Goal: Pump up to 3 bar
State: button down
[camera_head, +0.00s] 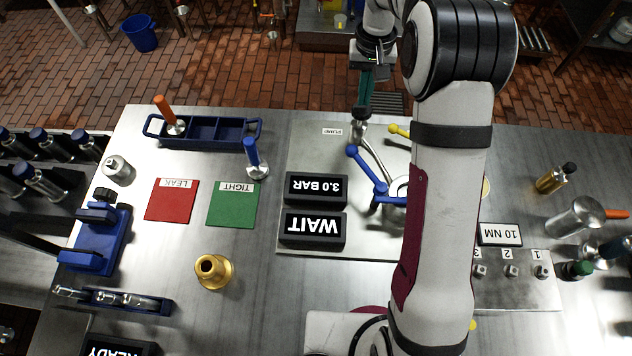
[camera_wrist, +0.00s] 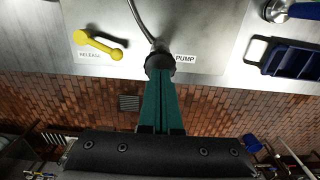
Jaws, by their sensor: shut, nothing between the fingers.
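My gripper (camera_head: 362,112) points down at the far edge of the metal plate (camera_head: 305,150), with its green fingers together. In the wrist view the fingertips (camera_wrist: 160,78) are at the dark round pump head (camera_wrist: 158,62), beside the PUMP label (camera_wrist: 185,59). I cannot tell whether they touch it. A yellow release lever (camera_wrist: 98,44) lies left of the pump in the wrist view, over the RELEASE label. A hose (camera_wrist: 142,20) runs from the pump.
A blue-handled valve (camera_head: 368,172) stands near the pump, partly hidden by my arm. Red LEAK (camera_head: 171,200) and green TIGHT (camera_head: 233,203) pads, a brass fitting (camera_head: 213,271) and a blue tray (camera_head: 203,131) are on the left. A 10 NM display (camera_head: 500,234) is right.

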jog(key=shift+r, duration=2.5)
